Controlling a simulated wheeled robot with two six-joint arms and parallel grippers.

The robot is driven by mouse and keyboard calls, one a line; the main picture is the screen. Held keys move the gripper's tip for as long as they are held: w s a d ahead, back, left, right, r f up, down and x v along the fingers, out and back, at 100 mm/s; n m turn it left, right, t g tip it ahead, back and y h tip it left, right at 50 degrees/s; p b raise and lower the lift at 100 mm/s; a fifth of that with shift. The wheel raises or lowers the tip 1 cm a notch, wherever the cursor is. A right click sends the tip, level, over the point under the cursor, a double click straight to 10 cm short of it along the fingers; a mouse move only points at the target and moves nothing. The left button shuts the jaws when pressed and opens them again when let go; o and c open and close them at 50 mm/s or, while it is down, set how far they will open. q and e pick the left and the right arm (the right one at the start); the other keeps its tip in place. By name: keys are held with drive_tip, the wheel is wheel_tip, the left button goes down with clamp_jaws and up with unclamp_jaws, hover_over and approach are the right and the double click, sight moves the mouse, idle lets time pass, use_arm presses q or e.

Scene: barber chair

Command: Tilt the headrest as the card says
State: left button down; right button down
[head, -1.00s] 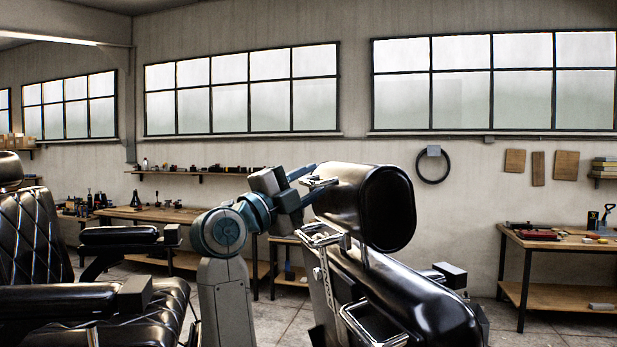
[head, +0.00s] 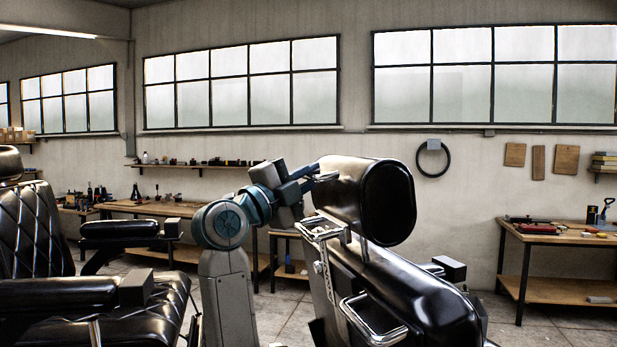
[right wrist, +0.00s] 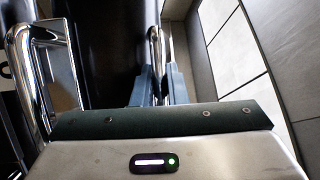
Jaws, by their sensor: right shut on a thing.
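The black padded headrest (head: 385,202) stands at the top of a barber chair's back in the head view, its rounded end facing me. It sits on a chrome bracket (head: 320,228). My right gripper (head: 318,176) is at the headrest's upper left side. In the right wrist view my right gripper's blue-grey fingers (right wrist: 157,88) are closed around a slim chrome bar (right wrist: 155,48) beside black padding. What the bar joins to is hidden. No card shows in either view. My left gripper is out of view.
A second black chair (head: 40,235) stands at the left. Workbenches (head: 150,210) with tools line the back wall, and another bench (head: 560,235) is at the right. A chrome loop (head: 372,322) juts out below the headrest. The floor between chair and right bench looks clear.

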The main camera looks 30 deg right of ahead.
drive_tip(key=shift+r, duration=0.25)
drive_tip(key=shift+s+d+r+p, duration=0.2)
drive_tip(key=shift+d+r+p, duration=0.6)
drive_tip(key=shift+r+p, duration=0.3)
drive_tip(key=shift+s+d+r+p, duration=0.2)
drive_tip(key=shift+d+r+p, duration=0.6)
drive_tip(key=shift+r+p, duration=0.25)
drive_tip(key=c, duration=1.5)
unclamp_jaws()
drive_tip(key=shift+o, duration=0.2)
drive_tip(key=shift+f, duration=0.1)
